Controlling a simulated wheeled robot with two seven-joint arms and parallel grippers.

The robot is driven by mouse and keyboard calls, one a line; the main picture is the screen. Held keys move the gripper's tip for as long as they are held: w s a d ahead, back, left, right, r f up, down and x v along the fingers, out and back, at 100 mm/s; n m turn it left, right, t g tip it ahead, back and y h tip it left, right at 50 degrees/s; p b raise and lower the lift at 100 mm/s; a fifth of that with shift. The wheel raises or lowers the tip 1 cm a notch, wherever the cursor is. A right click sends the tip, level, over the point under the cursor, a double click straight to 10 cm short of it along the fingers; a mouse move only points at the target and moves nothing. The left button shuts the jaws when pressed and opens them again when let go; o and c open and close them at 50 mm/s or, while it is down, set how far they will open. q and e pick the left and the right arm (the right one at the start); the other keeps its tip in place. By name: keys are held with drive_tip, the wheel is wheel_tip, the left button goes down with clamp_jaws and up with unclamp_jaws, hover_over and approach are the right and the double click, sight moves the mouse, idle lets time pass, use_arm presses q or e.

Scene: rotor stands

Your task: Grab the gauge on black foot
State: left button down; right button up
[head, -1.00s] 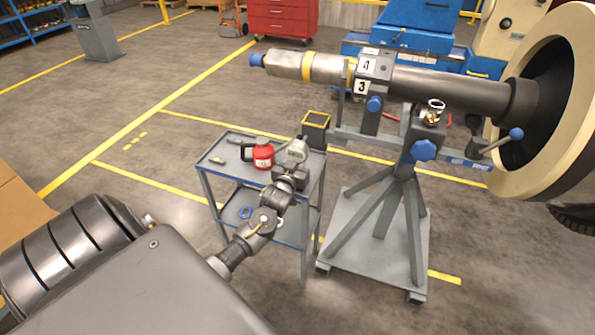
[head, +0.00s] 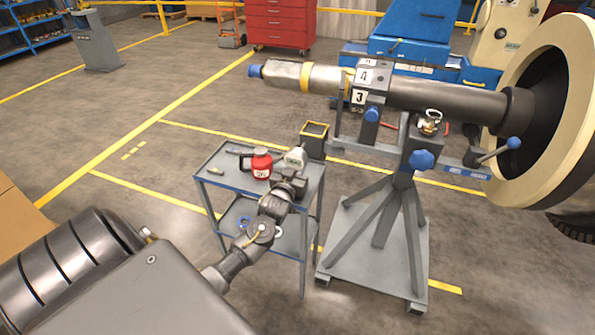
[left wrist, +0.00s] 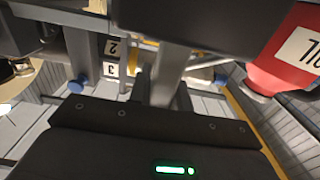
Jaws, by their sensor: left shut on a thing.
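The gauge (head: 296,157) is a small pale-faced dial over the right part of the grey cart in the head view. My left gripper (head: 291,179) is at its lower part, shut on it. Its black foot is mostly hidden by my gripper in the head view. In the left wrist view a large dark block (left wrist: 200,22) fills the top, at my fingers; it looks like the foot. I cannot tell whether the foot touches the cart top. My right gripper is not in view.
The grey cart (head: 222,178) also carries a red jug (head: 261,165), close left of the gauge. The jug shows in the left wrist view (left wrist: 282,58). A rotor stand (head: 405,215) with a long shaft is at right. Open floor lies left of the cart.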

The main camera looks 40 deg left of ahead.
use_arm(q)
drive_tip(key=s+a+r, duration=0.2)
drive_tip(key=s+r, duration=1)
drive_tip(key=s, duration=0.2)
drive_tip(key=shift+b, duration=0.45)
